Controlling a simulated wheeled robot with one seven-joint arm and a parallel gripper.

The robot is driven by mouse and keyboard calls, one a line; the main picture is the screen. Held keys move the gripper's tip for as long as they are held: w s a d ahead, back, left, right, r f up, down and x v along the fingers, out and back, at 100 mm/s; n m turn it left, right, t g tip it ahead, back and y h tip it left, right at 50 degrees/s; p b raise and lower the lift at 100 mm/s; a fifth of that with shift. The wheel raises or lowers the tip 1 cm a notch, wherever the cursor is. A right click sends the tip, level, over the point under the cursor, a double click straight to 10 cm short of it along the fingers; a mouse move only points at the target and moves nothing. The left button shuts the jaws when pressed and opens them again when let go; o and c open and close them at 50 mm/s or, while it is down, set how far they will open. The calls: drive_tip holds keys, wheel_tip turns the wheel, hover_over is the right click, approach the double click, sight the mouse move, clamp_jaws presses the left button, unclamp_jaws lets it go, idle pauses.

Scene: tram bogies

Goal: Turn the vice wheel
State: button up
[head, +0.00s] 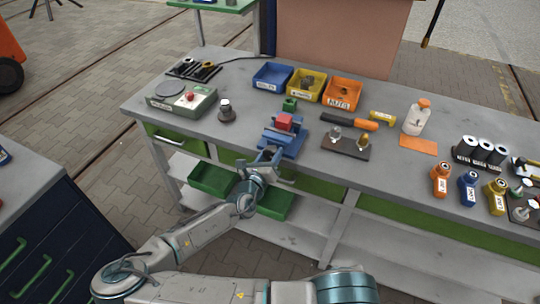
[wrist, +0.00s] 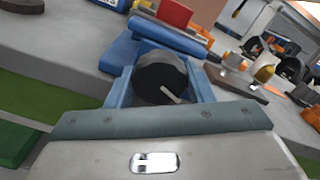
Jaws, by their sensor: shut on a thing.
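The blue vice (head: 290,143) stands at the front edge of the grey workbench, with a red block (head: 284,122) in its jaws. In the wrist view the vice body (wrist: 150,52) lies just beyond my fingers, and the red block (wrist: 174,13) shows at the top. The dark round vice wheel (wrist: 152,76), with a small pale handle (wrist: 171,94), sits between my two blue fingers. My gripper (head: 268,157) reaches the front of the vice and is shut on the wheel. In the head view my gripper hides the wheel.
Blue (head: 272,76), yellow (head: 306,86) and orange (head: 343,94) bins stand behind the vice. A brown plate (head: 346,145) with metal parts lies to its right. A dark knobbed piece (head: 226,113) and a green-grey box (head: 181,101) stand to its left. Green trays (head: 212,180) sit below.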

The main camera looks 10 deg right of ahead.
drive_tip(key=shift+f, duration=0.1)
drive_tip(key=o, duration=1)
drive_tip(key=shift+b+v, duration=4.3)
drive_tip(key=shift+v, duration=2.65)
